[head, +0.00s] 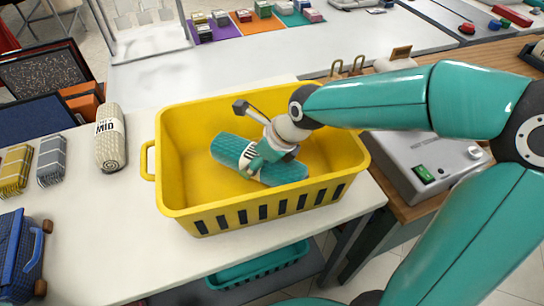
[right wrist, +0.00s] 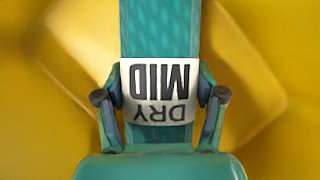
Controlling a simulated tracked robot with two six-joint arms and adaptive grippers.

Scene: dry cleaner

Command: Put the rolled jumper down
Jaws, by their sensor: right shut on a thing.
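The rolled jumper (head: 231,149) is teal, with a white paper band around its middle. It lies level inside the yellow basket (head: 258,213), near the basket's middle. My right gripper (head: 266,158) reaches down into the basket and is shut on the jumper across its band. In the right wrist view the jumper (right wrist: 160,38) runs between the two fingers, and the band (right wrist: 160,92) reads "MID DRY". I cannot tell whether the jumper touches the basket floor. The rest of the basket looks empty. My left gripper is not in view.
A cream roll (head: 110,138), a grey striped bundle (head: 52,160) and a yellow striped bundle (head: 15,170) lie on the white table (head: 105,230) left of the basket. A grey machine (head: 425,160) stands right.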

